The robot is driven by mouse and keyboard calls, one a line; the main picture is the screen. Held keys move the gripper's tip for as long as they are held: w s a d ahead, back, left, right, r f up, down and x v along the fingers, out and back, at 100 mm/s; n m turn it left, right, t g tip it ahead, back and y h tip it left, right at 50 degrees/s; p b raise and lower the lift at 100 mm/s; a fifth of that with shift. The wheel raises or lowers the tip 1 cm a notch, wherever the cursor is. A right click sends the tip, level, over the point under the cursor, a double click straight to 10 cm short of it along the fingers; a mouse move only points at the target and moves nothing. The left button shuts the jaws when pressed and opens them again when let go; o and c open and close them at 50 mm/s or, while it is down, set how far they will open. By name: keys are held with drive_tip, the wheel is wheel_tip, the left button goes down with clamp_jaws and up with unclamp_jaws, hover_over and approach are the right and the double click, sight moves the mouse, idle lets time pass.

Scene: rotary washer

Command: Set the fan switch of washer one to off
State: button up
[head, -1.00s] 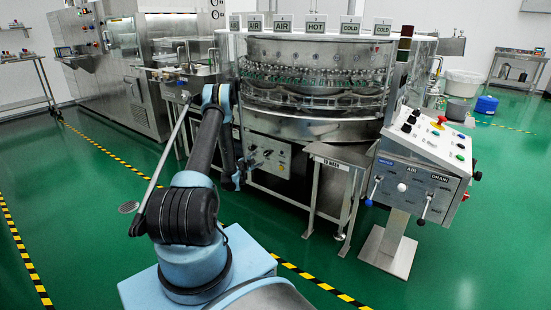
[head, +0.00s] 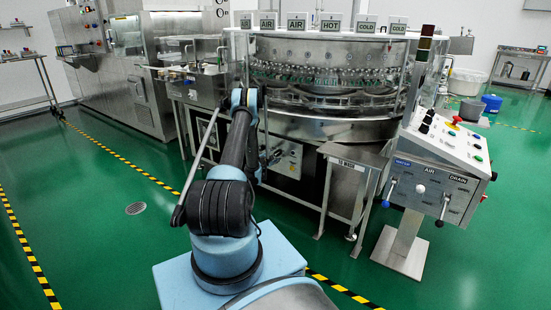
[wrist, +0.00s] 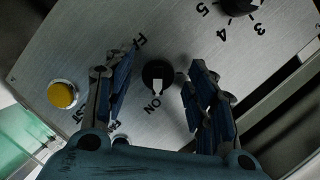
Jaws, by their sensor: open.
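The fan switch (wrist: 158,76) is a round black knob with a white pointer on a brushed metal panel. Its pointer faces the ON mark (wrist: 153,103); a partly covered label beginning "FA" (wrist: 139,42) is at its upper left. My gripper (wrist: 161,66) is open and empty, with one blue finger on each side of the knob. Both fingers look apart from it; their depth above the panel is hard to tell. In the head view the panel (head: 287,157) is on the front of the round steel washer (head: 320,128), and my arm partly hides the gripper there.
A yellow button (wrist: 62,94) is left of the knob, and a numbered black dial (wrist: 238,5) is at the upper right. A steel side table (head: 352,152) and a tilted control console (head: 445,150) stand right of the panel. Green floor is clear at left.

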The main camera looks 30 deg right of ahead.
drive_tip(key=shift+d, duration=0.35)
